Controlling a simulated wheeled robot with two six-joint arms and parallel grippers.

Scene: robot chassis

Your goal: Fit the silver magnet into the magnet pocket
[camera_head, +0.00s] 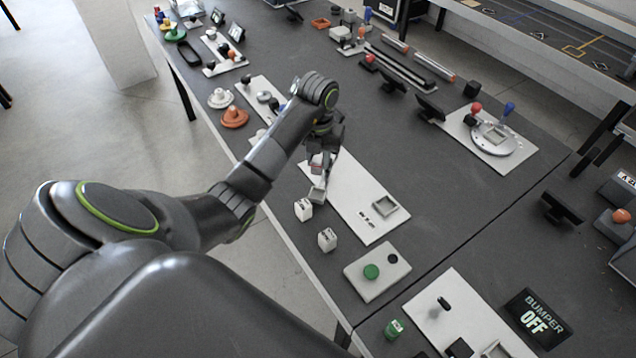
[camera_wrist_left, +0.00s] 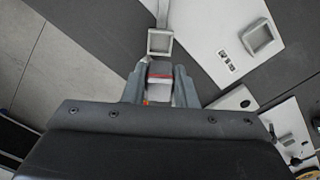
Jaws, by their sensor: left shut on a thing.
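My left gripper (camera_head: 318,172) is low over the near edge of a white board (camera_head: 345,190). In the left wrist view, my left gripper (camera_wrist_left: 160,88) is shut on a small block (camera_wrist_left: 160,71) with a grey top, a red stripe and a paler lower part; I take it for the silver magnet. Its lower part is partly hidden by the fingers. A square grey pocket (camera_wrist_left: 160,42) is just beyond the fingertips; it shows in the head view (camera_head: 318,194) too. A second square grey frame (camera_head: 385,206) lies farther right on the board. I cannot tell which is the magnet pocket.
Two small white blocks (camera_head: 303,210) (camera_head: 327,240) stand near the table's front edge. A grey plate (camera_head: 377,285) with a green button is right of them. Dark markings (camera_head: 365,213) lie beside the second frame. The dark tabletop behind the board is clear.

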